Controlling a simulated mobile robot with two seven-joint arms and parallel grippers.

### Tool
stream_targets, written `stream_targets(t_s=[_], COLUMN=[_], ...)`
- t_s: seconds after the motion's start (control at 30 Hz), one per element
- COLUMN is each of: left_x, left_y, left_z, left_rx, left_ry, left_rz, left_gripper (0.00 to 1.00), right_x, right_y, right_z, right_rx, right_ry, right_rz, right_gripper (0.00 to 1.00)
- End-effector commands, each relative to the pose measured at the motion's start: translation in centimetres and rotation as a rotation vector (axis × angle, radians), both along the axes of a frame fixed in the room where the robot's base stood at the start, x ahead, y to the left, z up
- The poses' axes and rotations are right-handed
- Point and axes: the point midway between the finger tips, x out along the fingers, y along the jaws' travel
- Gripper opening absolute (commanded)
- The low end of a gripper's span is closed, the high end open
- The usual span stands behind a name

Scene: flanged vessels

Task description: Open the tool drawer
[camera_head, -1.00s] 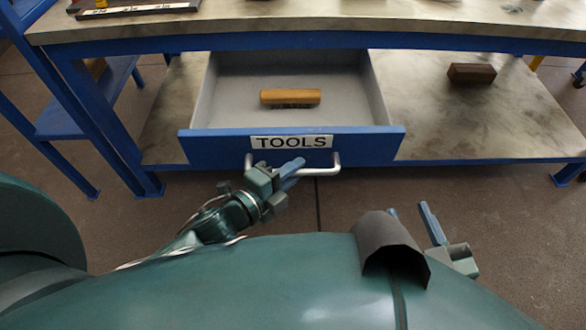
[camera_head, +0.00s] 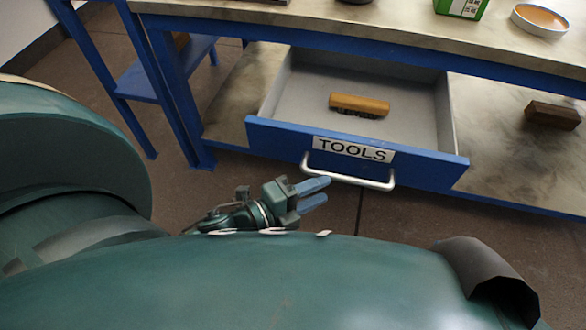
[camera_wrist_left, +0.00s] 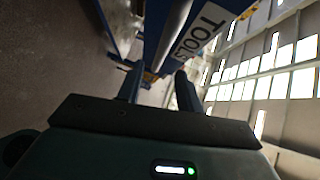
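The tool drawer (camera_head: 270,137) is pulled out from under the workbench, its blue front carrying a white TOOLS label (camera_head: 353,149) and a silver bar handle (camera_head: 350,180). A wooden-backed brush (camera_head: 359,105) lies inside it. My left gripper (camera_head: 321,191) is just in front of and below the handle, apart from it, with its two blue fingers spread and nothing between them. In the left wrist view the open fingers (camera_wrist_left: 158,90) point toward the drawer front, with the handle (camera_wrist_left: 174,35) and the label (camera_wrist_left: 200,32) beyond them. My right gripper is out of view.
The workbench top (camera_head: 300,18) holds a green box (camera_head: 461,8) and a round dish (camera_head: 540,19). A dark brown block (camera_head: 552,115) lies on the lower shelf at right. A blue side rack (camera_head: 140,80) stands at left. Floor in front of the drawer is clear.

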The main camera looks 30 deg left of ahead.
Motion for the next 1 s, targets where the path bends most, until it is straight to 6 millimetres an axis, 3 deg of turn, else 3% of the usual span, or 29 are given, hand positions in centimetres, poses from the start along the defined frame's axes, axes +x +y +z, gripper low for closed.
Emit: stream_targets(t_s=[0.2,0.37,1.0], left_x=[-3.2,-4.3,-4.7], left_y=[1.8,2.4,2.7], left_z=[0.5,0.7,0.8], left_rx=[0.0,-0.001,0.0], left_ry=[0.004,0.001,-0.001], left_rz=[0.001,0.001,0.0], left_gripper=[0.36,0.36,0.36], right_x=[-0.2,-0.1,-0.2], right_y=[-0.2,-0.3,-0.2], right_z=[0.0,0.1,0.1], right_rx=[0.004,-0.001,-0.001], right_ry=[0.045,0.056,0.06], right_rz=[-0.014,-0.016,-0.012], right_gripper=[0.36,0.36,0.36])
